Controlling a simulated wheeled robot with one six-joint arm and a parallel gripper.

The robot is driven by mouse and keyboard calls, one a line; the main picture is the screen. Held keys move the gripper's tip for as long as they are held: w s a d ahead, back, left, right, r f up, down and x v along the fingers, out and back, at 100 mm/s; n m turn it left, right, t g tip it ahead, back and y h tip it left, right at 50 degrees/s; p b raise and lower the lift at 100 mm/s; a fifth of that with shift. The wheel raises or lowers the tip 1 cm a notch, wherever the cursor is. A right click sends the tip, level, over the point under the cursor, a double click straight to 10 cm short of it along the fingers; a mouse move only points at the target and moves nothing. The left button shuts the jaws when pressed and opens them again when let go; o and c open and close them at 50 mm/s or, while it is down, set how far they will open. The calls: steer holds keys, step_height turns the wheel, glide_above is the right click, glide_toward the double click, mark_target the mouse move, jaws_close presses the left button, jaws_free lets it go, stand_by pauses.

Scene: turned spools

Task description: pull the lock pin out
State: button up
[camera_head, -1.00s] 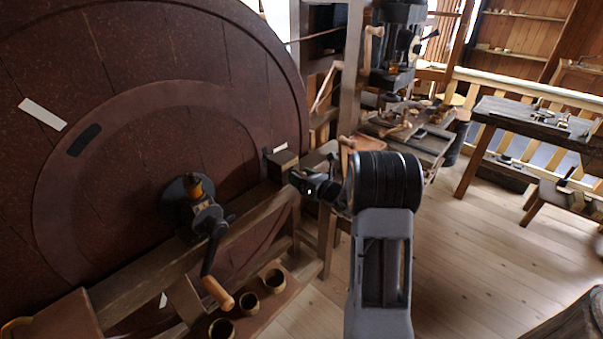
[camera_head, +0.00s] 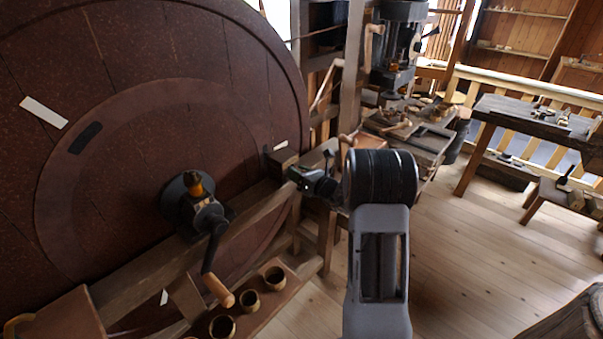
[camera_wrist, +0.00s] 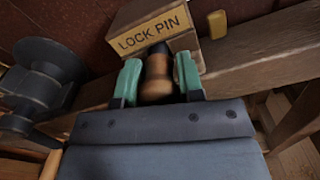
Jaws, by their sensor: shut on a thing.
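The lock pin (camera_wrist: 157,77) shows in the wrist view as a brown turned wooden knob with a dark collar, in front of a wooden block labelled LOCK PIN (camera_wrist: 150,32). My gripper (camera_wrist: 158,82) has its two green-padded fingers on either side of the knob and is shut on it. In the head view my gripper (camera_head: 318,183) is at the block (camera_head: 282,159) on the wooden beam beside the big dark red wheel (camera_head: 120,130). The pin is mostly hidden there by my gripper. I cannot tell how deep the pin sits in the block.
A crank with a wooden handle (camera_head: 219,291) sits on the wheel's hub at left. Several small brass cups (camera_head: 249,301) stand on a board below. A workbench (camera_head: 420,140) is behind my arm. The floor at right (camera_head: 455,250) is clear.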

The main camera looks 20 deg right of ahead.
jaws_close()
steer(key=v, duration=0.3)
steer(key=shift+s+d+b, duration=0.1)
steer(key=shift+d+b, duration=0.05)
steer(key=shift+b, duration=0.2)
steer(key=shift+f, duration=0.1)
steer(key=o, duration=0.7)
jaws_free()
steer(key=shift+s+d, duration=0.15)
steer(key=shift+o, duration=0.9)
